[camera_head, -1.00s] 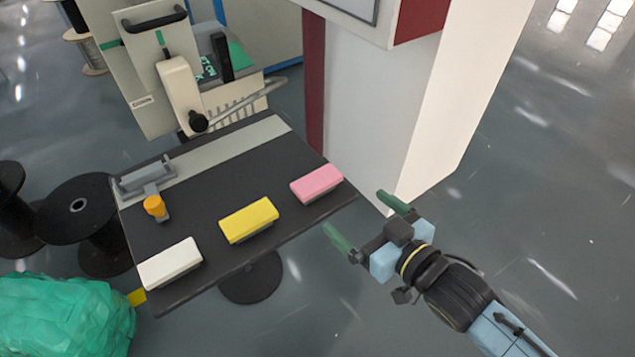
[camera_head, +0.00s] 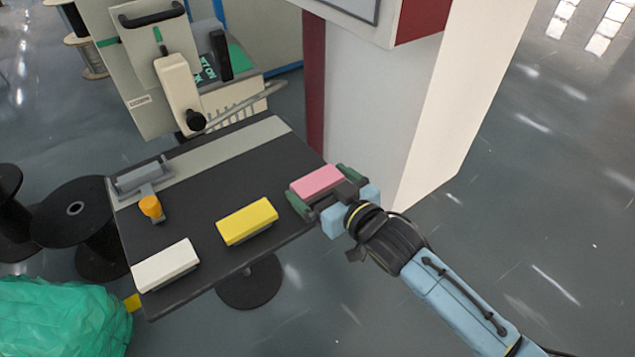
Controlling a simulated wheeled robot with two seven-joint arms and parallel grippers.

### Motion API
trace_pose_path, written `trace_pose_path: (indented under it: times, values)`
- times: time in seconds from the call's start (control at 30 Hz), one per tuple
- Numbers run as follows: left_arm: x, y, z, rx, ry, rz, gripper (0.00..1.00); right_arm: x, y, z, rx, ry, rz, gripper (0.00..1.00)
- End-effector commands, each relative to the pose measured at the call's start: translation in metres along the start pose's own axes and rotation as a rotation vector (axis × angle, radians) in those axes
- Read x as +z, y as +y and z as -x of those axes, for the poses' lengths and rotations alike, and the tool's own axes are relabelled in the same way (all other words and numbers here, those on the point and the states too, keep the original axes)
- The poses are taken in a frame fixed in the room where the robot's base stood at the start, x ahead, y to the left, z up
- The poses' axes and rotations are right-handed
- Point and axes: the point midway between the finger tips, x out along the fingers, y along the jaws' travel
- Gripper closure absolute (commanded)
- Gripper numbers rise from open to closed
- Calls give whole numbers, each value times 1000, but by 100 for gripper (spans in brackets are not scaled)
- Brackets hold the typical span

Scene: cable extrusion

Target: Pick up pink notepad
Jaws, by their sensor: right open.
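The pink notepad (camera_head: 317,181) lies on the right end of the dark table (camera_head: 215,185), close to its right corner. My right gripper (camera_head: 323,187) is at the notepad, with its green fingers open, one on the near left side and one on the far right side of it. Part of the notepad's near end is hidden by the gripper. I cannot tell whether the fingers touch it. My left gripper is not in view.
A yellow notepad (camera_head: 247,221) and a white notepad (camera_head: 165,265) lie further left on the table. A grey device with an orange knob (camera_head: 150,207) sits at the left edge. A white and red cabinet (camera_head: 370,120) stands just behind the right corner.

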Motion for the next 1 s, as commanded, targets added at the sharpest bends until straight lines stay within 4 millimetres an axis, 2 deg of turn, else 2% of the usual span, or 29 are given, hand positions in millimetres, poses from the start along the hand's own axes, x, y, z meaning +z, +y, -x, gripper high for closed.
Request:
trace_pose_path:
  times: [0.13,0.17,0.4,0.67,0.77,1.0]
  values:
    - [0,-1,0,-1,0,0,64,0,0,0,0,0,0,0]
    - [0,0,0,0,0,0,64,0,0,0,0,0,0,3]
    - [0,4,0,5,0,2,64,0,0,1,0,0,0,32]
    - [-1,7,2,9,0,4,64,-4,0,1,0,2,0,32]
    - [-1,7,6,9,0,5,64,-18,0,4,-1,3,0,32]
    - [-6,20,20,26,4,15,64,-67,0,14,-1,5,2,32]
